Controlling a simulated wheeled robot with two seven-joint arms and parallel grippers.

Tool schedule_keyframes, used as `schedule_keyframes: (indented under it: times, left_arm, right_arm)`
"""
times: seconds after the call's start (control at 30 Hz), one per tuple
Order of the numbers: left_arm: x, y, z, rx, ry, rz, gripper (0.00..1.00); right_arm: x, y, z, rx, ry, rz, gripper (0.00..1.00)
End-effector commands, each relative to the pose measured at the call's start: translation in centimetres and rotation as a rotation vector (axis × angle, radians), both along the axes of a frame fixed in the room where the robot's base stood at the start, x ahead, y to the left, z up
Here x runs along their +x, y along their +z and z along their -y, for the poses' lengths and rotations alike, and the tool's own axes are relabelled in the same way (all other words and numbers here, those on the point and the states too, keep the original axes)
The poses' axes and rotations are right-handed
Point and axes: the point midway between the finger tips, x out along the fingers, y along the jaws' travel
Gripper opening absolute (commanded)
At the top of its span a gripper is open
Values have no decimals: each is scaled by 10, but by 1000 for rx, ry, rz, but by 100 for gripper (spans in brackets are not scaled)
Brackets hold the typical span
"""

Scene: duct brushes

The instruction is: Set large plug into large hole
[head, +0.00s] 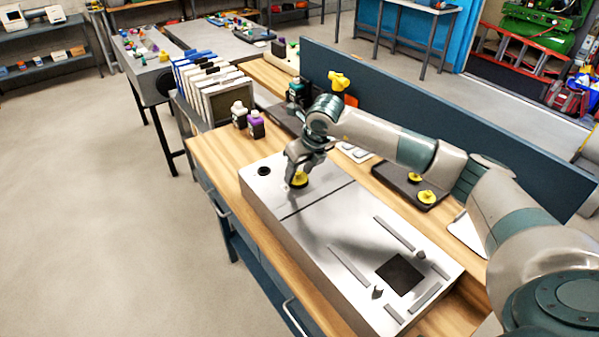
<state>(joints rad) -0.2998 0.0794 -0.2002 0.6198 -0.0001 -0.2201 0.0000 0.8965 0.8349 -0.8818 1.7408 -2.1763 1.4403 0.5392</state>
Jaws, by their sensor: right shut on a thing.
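A metal box (300,228) with a flat light top lies on the wooden workbench. A round dark hole (264,171) shows near its far left end. My right gripper (299,172) points down over the far part of the box top and is shut on a yellow plug (299,181). The plug is to the right of the visible hole, at or just above the surface. Whether it sits in a hole of its own is hidden beneath it. My left gripper is not in view.
A dark tray (395,186) behind the box holds two more yellow plugs (427,197). Two small bottles (256,124) stand beyond the box. A blue panel (450,125) runs along the bench's back. Raised strips and a dark square opening (400,274) mark the near box top.

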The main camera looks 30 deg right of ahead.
Motion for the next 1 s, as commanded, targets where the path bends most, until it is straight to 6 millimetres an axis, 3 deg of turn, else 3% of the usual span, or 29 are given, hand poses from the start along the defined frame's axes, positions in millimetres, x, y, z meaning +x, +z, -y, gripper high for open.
schedule_keyframes:
  times: [1.0]
  left_arm:
    - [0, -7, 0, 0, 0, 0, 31]
  right_arm:
    - [0, 0, 0, 0, 0, 0, 22]
